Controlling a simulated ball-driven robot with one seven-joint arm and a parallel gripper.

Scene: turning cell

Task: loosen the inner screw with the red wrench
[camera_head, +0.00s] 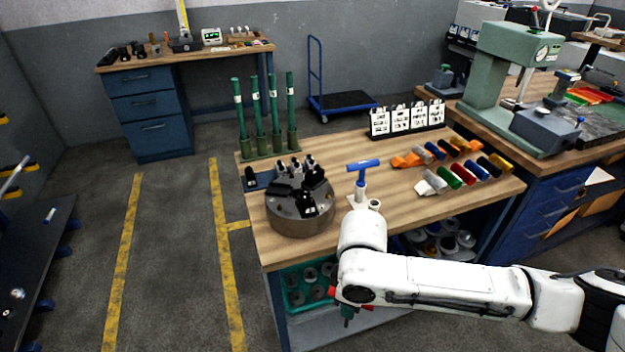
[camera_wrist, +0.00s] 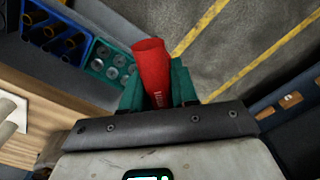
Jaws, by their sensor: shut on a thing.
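My gripper (camera_head: 347,318) hangs low in front of the workbench, below the tabletop level. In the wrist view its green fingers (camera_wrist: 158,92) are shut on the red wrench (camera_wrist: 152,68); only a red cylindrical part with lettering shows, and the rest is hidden. In the head view small red bits of the wrench (camera_head: 335,292) stick out on both sides of the gripper. A round dark chuck (camera_head: 300,226) with black jaws lies on the bench, up and left of the gripper and apart from it. I cannot single out the inner screw.
A blue T-handled tool (camera_head: 363,166) stands upright beside the chuck. Green posts (camera_head: 260,105) rise behind it. Coloured cylinders (camera_head: 466,174) lie on the right of the bench. A teal crate (camera_head: 291,320) is on the shelf below. The floor left of the bench is clear.

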